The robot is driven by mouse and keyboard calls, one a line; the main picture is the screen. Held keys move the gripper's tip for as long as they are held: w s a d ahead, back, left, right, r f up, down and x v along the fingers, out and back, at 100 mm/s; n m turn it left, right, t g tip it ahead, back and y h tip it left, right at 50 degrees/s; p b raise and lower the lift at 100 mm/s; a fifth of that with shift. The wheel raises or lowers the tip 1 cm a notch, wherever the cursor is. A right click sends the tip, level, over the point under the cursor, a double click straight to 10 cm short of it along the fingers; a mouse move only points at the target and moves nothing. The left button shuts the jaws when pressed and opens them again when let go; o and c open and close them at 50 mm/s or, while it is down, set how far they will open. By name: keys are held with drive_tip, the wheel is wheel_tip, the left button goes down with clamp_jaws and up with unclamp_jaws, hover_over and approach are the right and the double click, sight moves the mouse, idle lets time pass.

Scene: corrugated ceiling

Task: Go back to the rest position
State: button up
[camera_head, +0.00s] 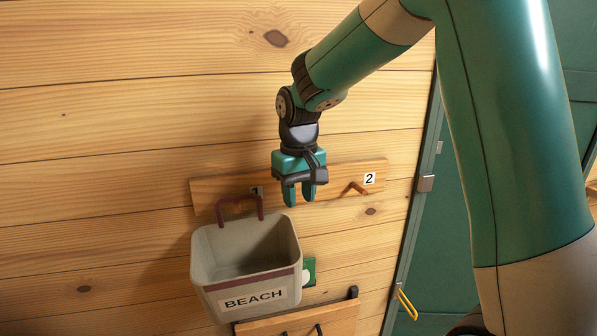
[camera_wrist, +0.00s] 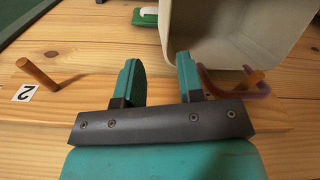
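My gripper (camera_head: 299,194) is in front of the wooden peg rail (camera_head: 213,189), above and to the right of the middle of a grey basket labelled BEACH (camera_head: 203,277). The basket hangs by its dark red handle (camera_head: 221,208) from the left peg of the rail. In the wrist view my gripper (camera_wrist: 160,78) has its two teal fingers apart with nothing between them. There the basket (camera_wrist: 180,20) lies just beyond the fingers, and the handle and left peg (camera_wrist: 248,80) show close to the right finger. I cannot tell whether that finger touches the handle.
A free peg (camera_wrist: 37,73) sits beside a "2" label (camera_head: 369,178). A green box with a white part (camera_head: 309,270) is behind the basket's right side. A lower wooden rail (camera_head: 335,316) is below. A green door (camera_head: 437,220) with a yellow loop (camera_head: 406,304) stands at right.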

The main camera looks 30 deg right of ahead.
wheel_tip(320, 180, up, 7)
drive_tip(key=b, duration=0.1)
drive_tip(key=s+a+f+n+y+b, duration=0.1)
drive_tip(key=s+a+f, duration=0.3)
drive_tip(key=s, duration=0.4)
drive_tip(key=s+a+f+n+y+b, duration=0.1)
drive_tip(key=s+a+f+n+b, duration=0.2)
drive_tip(key=s+a, duration=0.3)
drive_tip(key=s+a+f+n+y+b, duration=0.2)
drive_tip(key=s+a, duration=0.4)
drive_tip(key=s, duration=0.3)
wheel_tip(320, 180, down, 3)
drive_tip(key=shift+s+r+n+b, duration=0.15)
drive_tip(key=shift+s+n+b, duration=0.2)
drive_tip(key=shift+n, duration=0.55)
drive_tip(key=shift+w, duration=0.1)
